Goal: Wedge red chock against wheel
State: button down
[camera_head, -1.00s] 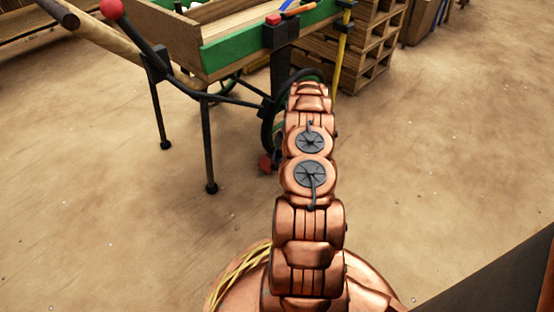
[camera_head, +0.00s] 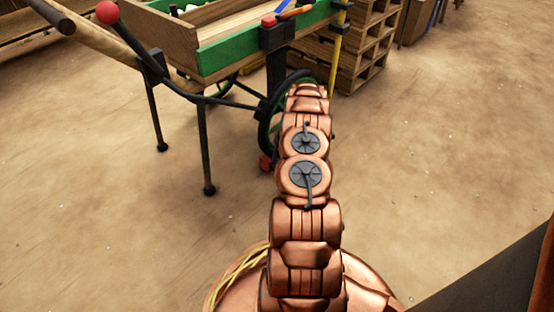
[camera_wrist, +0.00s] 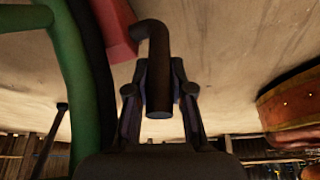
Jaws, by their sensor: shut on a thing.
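The red chock (camera_wrist: 115,30) shows at the top of the wrist view, with a dark bent handle (camera_wrist: 155,55). My gripper (camera_wrist: 159,92) is shut on this handle, one finger on each side. The wheel's black tyre (camera_wrist: 96,80) and green rim (camera_wrist: 68,70) stand just left of the chock. The chock's edge meets the tyre in the picture; I cannot tell whether they touch. In the head view, a bit of the chock (camera_head: 265,163) shows low beside the cart's wheel (camera_head: 264,130). My arm hides the gripper there.
The wooden cart (camera_head: 150,38) with green edging stands on thin dark legs (camera_head: 206,150), left of my arm. Stacked pallets (camera_head: 370,50) are behind it. The sandy floor (camera_head: 430,150) is clear to the right.

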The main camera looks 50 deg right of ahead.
jog(key=shift+w+d+f, duration=0.15)
jog(key=shift+d+f, duration=0.15)
jog(key=shift+d, duration=0.05)
dwell(0.5)
jog(key=c, duration=0.9)
grip_release()
jog(key=shift+c, duration=0.2)
jog(key=shift+f, duration=0.1)
jog(key=v, duration=1.2)
jog(key=shift+a, duration=0.2)
